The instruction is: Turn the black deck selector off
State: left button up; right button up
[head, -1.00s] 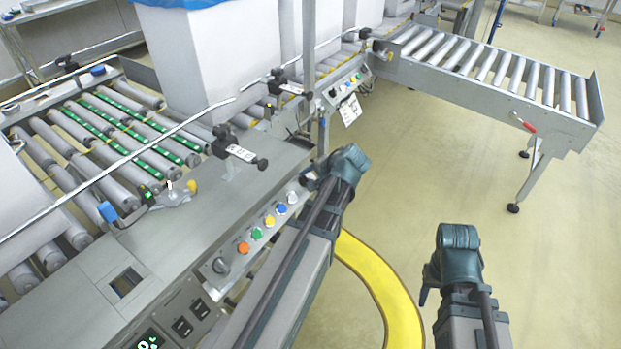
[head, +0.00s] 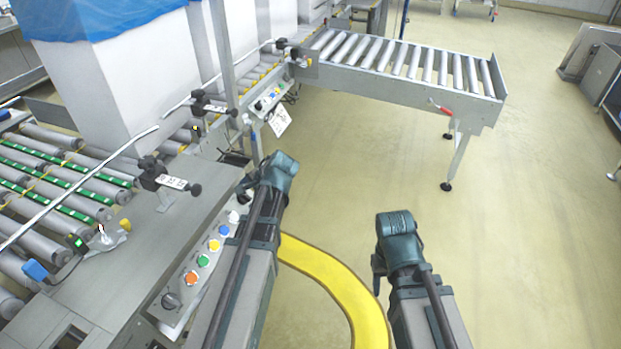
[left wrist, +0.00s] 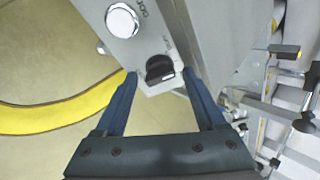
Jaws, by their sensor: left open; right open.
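A black rotary selector (left wrist: 159,69) sits at the end of a grey control panel in the left wrist view, beside a white button (left wrist: 122,20). My left gripper (left wrist: 160,76) is open, with its fingertips on either side of the selector in the picture. I cannot tell whether they touch it. In the head view the left gripper (head: 250,180) is at the far end of the button panel and mostly hides this selector. Another dark knob (head: 171,300) is at the panel's near end. My right gripper (head: 378,276) is open and empty over the floor.
The panel also carries orange (head: 192,278), green (head: 203,261), yellow (head: 214,245) and blue (head: 224,230) buttons. A roller conveyor (head: 410,75) stands beyond. A tall white box (head: 130,80) with blue liner is at left. The floor (head: 520,230) at right is clear.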

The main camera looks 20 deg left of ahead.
pick_arm(q)
jog(key=m, duration=0.4)
jog(key=shift+w+a+g+h+p, duration=0.1)
jog(key=shift+w+g+h+p, duration=0.05)
jog(key=shift+g+h+p, duration=0.2)
jog(key=p+v, duration=1.2)
jog(key=v, duration=0.2)
jog(key=s+d+r+n+h+p, duration=0.1)
jog(key=s+d+r+p, duration=0.1)
jog(key=d, duration=0.3)
jog(key=s+d+r+n+h+p, duration=0.1)
jog(key=s+d+r+p, duration=0.2)
jog(key=d+p, duration=0.2)
jog(key=s+d+r+n+g+h+p, duration=0.1)
jog(key=s+d+r+p, duration=0.1)
jog(key=d+r+p, duration=0.1)
jog(key=shift+s+d+r+n+h+p, duration=0.25)
jog(key=shift+s+d+n+h+p, duration=0.25)
jog(key=shift+d, duration=0.6)
jog(key=shift+w, duration=0.1)
jog(key=s+d+r+n+g+h+p, duration=0.1)
jog(key=s+d+r+n+p, duration=0.1)
jog(key=s+d+r+p, duration=0.2)
jog(key=s+d+p, duration=0.1)
jog(key=s+d, duration=0.1)
jog(key=d, duration=0.1)
jog(key=shift+s+d, duration=0.15)
jog(key=shift+d, duration=0.15)
jog(key=shift+h, duration=0.25)
